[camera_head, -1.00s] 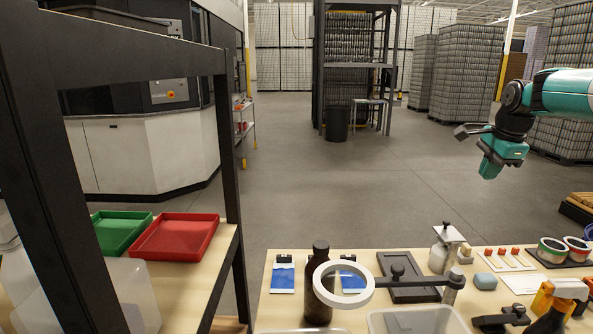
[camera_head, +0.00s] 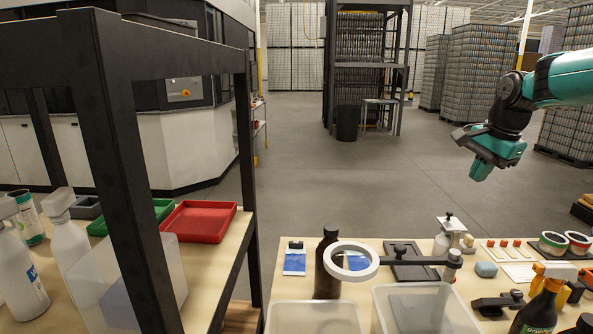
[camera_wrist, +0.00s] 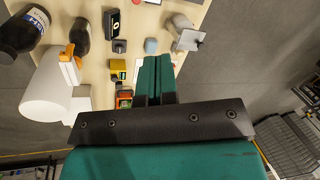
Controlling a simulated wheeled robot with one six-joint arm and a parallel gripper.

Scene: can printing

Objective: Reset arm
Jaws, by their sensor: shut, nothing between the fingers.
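My gripper (camera_head: 481,170) hangs on my raised green-and-black arm at the right of the head view, in the air beyond the workbench. In the wrist view my gripper (camera_wrist: 153,82) shows two green fingers pressed together. They are shut with nothing between them. The wrist view looks onto the bench (camera_wrist: 99,75), with bottles and small items on it. The fingers hide part of the bench there.
The workbench (camera_head: 286,292) carries a ring magnifier (camera_head: 371,264), a brown bottle (camera_head: 327,284), clear bins (camera_head: 315,306) and a spray bottle (camera_head: 540,312). At the left, a dark-framed shelf holds a red tray (camera_head: 199,222) and white bottles. Open floor (camera_head: 350,190) lies beyond.

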